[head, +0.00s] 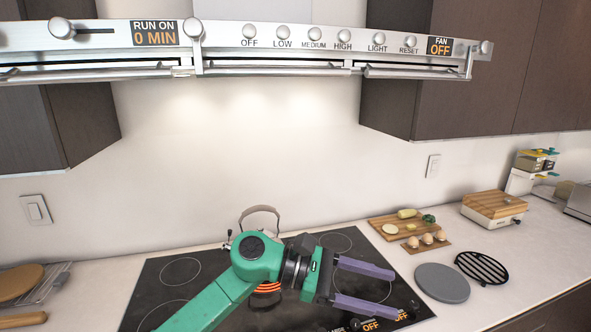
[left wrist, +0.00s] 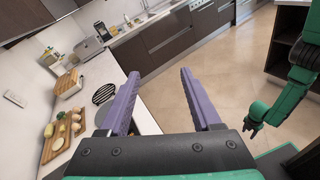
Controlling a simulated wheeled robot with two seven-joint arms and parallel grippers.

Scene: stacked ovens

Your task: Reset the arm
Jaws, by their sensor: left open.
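My left arm comes in from the lower left in the head view and bends over the black cooktop (head: 165,290). My left gripper (head: 393,292) has two purple fingers spread apart with nothing between them, above the cooktop's right part. In the left wrist view the same gripper (left wrist: 158,75) is open and empty, with counter and floor beyond it. My green right arm shows at the right of the left wrist view, and its dark gripper (left wrist: 252,128) hangs low over the floor, too small to read.
A kettle, mostly hidden behind my arm, shows its handle (head: 259,210). Right of the cooktop are a cutting board (head: 386,232) with food, eggs (head: 427,239), a grey disc (head: 442,283) and a black rack (head: 482,267). The hood (head: 270,45) hangs above.

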